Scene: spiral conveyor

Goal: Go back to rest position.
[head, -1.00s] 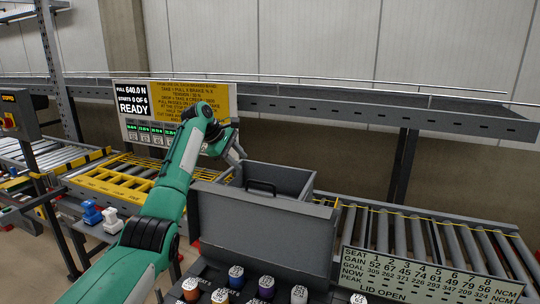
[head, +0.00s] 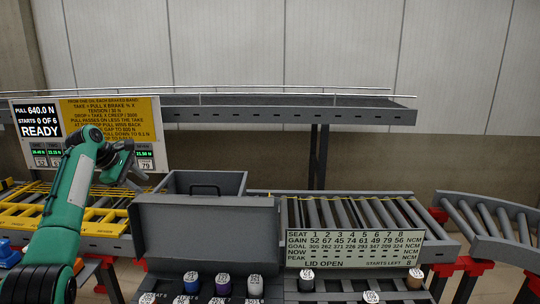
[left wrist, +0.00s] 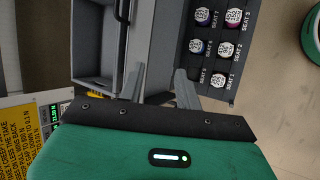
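My green left arm comes in from the left in the head view. Its gripper (head: 136,176) hangs in front of the display board, left of the grey open-topped bin (head: 176,184). In the left wrist view the two fingers (left wrist: 160,88) stand apart with nothing seen between them, so it is open. Beyond them in that view are the grey bin (left wrist: 90,80) and the dark seat tray (left wrist: 212,77). My right gripper is not in view.
A grey case with its lid (head: 205,245) raised stands in front, with several capped cylinders in its seats. A sign (head: 355,249) reads "LID OPEN". The display board (head: 85,128) reads "READY". Roller conveyors (head: 350,212) run behind, with a yellow frame (head: 110,222) at left.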

